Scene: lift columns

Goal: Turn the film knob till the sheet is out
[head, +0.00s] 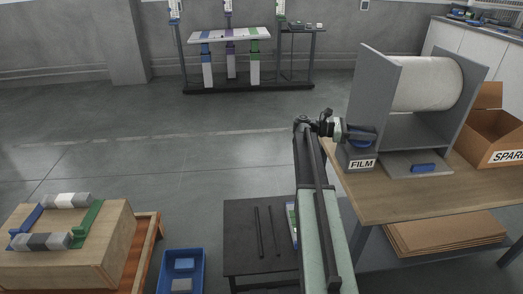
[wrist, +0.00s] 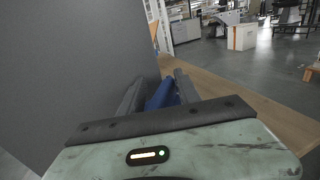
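The film unit stands on the wooden bench at the right, with a white roll (head: 428,84) between two grey side plates. A grey box marked FILM (head: 355,160) sits at its left front. The blue film knob (head: 361,143) is on top of that box, partly covered by my gripper (head: 362,132). In the wrist view my gripper (wrist: 160,90) has its two grey fingers on either side of the blue knob (wrist: 161,96), which fills the gap between them. The fingertips are partly hidden. I see no sheet hanging from the roll.
A grey plate with a blue block (head: 422,168) lies under the roll. An open cardboard box marked SPARE (head: 490,142) stands at the right. A grey side plate (wrist: 90,70) rises close at left in the wrist view.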

